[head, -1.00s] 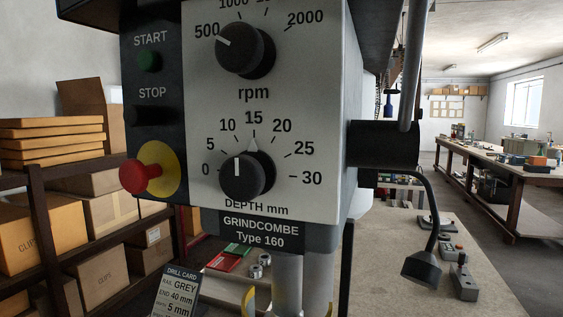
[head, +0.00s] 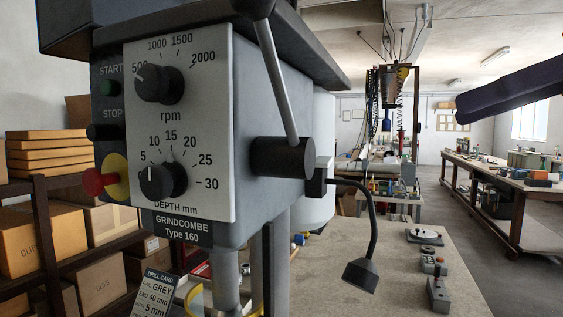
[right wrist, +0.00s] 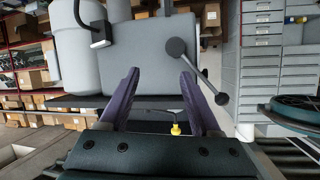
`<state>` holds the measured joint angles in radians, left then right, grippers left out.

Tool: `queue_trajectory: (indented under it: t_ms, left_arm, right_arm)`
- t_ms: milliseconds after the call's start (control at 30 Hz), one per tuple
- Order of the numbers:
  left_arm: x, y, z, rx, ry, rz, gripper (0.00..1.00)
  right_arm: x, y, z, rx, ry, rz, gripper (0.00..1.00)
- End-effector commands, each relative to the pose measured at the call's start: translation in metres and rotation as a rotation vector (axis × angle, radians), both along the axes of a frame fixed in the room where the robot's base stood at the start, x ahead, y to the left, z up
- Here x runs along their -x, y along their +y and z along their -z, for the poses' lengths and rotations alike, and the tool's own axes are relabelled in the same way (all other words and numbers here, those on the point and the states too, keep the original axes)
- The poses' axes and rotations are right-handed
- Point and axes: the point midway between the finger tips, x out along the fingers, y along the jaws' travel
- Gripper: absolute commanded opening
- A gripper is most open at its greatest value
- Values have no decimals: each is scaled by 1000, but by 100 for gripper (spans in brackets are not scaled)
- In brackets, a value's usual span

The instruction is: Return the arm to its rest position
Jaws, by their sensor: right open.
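My right gripper (head: 462,108) enters the head view from the right edge as a dark purple finger shape, raised in front of the far workbench. In the right wrist view its two purple fingers (right wrist: 160,72) stand well apart with nothing between them. The drill press (head: 178,120), a grey housing with rpm and depth dials, fills the left half of the head view, well apart from the gripper. Its housing (right wrist: 150,65) also shows beyond the fingers in the right wrist view. My left gripper is not in view.
The drill's feed lever (head: 280,75) and a black gooseneck lamp (head: 362,272) stick out to the right. A worktop (head: 400,300) with small grey devices lies below. Shelves with boxes (head: 95,285) stand left. A drawer cabinet (right wrist: 268,65) shows in the wrist view.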

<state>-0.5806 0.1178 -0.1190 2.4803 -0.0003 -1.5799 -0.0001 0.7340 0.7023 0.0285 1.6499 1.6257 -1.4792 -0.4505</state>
Motion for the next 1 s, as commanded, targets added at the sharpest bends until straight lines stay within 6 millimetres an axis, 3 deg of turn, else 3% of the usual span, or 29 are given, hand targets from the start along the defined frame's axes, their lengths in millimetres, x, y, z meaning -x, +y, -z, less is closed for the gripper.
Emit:
queue_trajectory:
  t_ms: [167,300,433,600,800,867,1000]
  left_arm:
    - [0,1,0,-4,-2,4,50]
    - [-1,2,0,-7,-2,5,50]
    - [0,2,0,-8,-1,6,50]
    - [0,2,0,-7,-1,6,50]
    - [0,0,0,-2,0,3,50]
    - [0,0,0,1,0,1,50]
    - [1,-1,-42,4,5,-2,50]
  right_arm:
    - [15,24,114,159,190,65,64]
    - [62,41,219,322,359,169,64]
    - [115,45,279,437,471,294,64]
    - [171,39,312,527,565,451,64]
    - [225,23,322,603,650,627,64]
    - [240,17,322,625,673,683,64]
    - [240,14,278,632,669,697,64]
